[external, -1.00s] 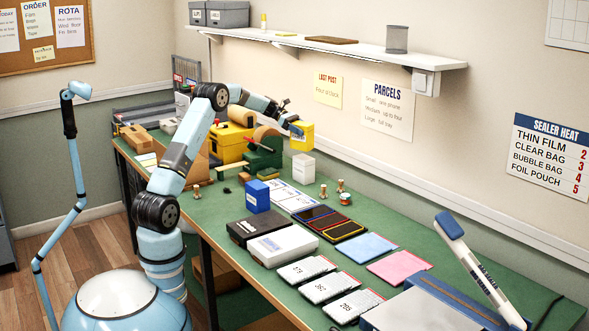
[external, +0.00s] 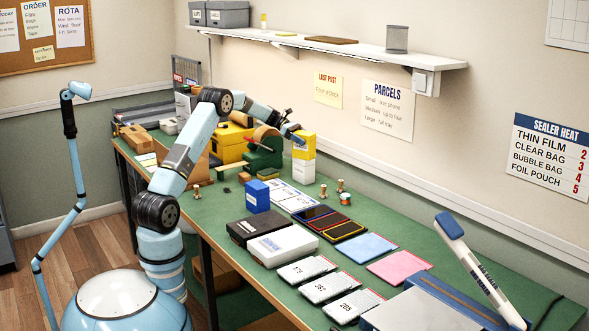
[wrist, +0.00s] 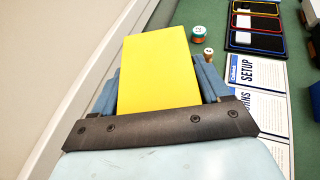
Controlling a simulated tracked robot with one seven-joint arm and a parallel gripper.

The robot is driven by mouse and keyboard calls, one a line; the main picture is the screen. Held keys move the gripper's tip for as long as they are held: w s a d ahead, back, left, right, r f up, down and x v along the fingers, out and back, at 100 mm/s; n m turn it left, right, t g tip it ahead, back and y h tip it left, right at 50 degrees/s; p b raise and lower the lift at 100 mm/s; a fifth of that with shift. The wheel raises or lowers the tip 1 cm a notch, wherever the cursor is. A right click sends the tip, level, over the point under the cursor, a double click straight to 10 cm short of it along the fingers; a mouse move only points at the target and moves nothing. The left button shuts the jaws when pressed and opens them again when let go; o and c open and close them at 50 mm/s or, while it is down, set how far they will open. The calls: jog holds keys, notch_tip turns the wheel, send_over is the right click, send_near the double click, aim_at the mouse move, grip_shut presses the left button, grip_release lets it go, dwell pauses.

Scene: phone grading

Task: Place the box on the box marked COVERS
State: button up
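A yellow box (external: 304,146) is held in my gripper (external: 297,138). In the wrist view the yellow box (wrist: 160,70) sits between my two fingers (wrist: 158,88), which lie along its sides. A white box (external: 301,171) stands upright on the bench directly below. The yellow box's bottom meets the top of the white box in the external view, with no gap visible. The white box's marking is too small to read, and it is hidden in the wrist view. A blue box (external: 257,196) stands on the bench nearer the front.
The wall runs close behind the stack. Stamps (external: 323,191) and a small round pot (external: 345,198) stand to its right. Printed cards (external: 291,196) and phones (external: 336,222) lie in front. A green tape dispenser (external: 264,155) stands to the left. The shelf (external: 350,45) is above.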

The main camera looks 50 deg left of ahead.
jog(key=o, duration=0.3)
jog(key=shift+o, duration=0.2)
jog(key=shift+r, duration=0.1)
jog(key=v, duration=1.2)
